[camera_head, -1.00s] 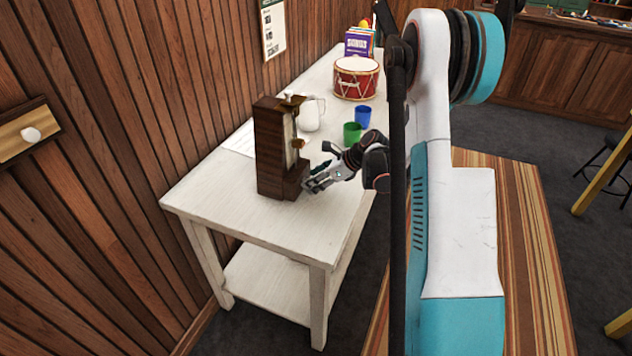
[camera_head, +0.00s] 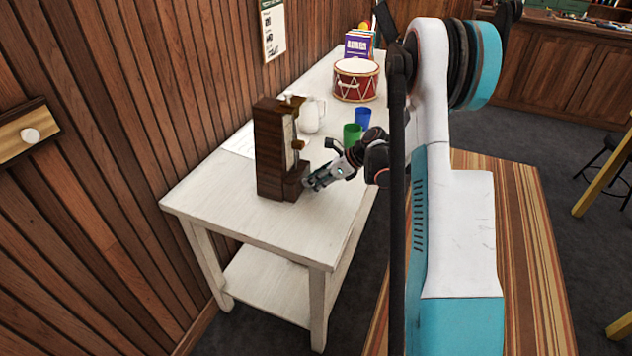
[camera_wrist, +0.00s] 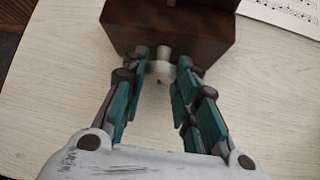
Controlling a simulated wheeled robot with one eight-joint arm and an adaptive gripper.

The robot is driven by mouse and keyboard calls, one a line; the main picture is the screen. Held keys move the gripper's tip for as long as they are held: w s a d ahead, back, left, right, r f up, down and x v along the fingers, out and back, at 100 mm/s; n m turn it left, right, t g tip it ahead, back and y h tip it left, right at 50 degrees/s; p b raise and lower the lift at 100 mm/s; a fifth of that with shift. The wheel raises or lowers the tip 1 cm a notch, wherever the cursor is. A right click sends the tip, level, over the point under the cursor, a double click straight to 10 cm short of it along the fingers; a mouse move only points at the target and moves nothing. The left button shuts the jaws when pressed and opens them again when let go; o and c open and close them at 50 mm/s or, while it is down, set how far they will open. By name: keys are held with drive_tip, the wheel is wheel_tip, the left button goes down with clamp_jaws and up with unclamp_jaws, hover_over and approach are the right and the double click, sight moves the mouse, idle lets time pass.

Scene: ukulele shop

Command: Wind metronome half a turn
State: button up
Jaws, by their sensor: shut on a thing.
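The metronome (camera_head: 268,150) is a tall dark-brown wooden case standing upright on the white table (camera_head: 225,206), with a pale front strip and brass-coloured parts. Its lower case fills the top of the wrist view (camera_wrist: 175,32). A small pale winding key (camera_wrist: 163,68) sticks out from the side of the case. My gripper (camera_head: 310,184) is at the low right side of the metronome. In the wrist view my gripper's fingers (camera_wrist: 160,75) are shut on the key, one on each side. The key is hidden by my gripper in the head view.
A green cup (camera_head: 352,133), a blue cup (camera_head: 362,117), a white pitcher (camera_head: 310,115) and a red drum (camera_head: 356,80) stand farther back on the table. A printed sheet (camera_wrist: 285,14) lies beside the metronome. The front of the table top is clear.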

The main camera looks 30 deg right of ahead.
drive_tip(key=o, duration=1)
drive_tip(key=shift+o, duration=0.2)
drive_tip(key=v, duration=1.2)
drive_tip(key=shift+r, duration=0.1)
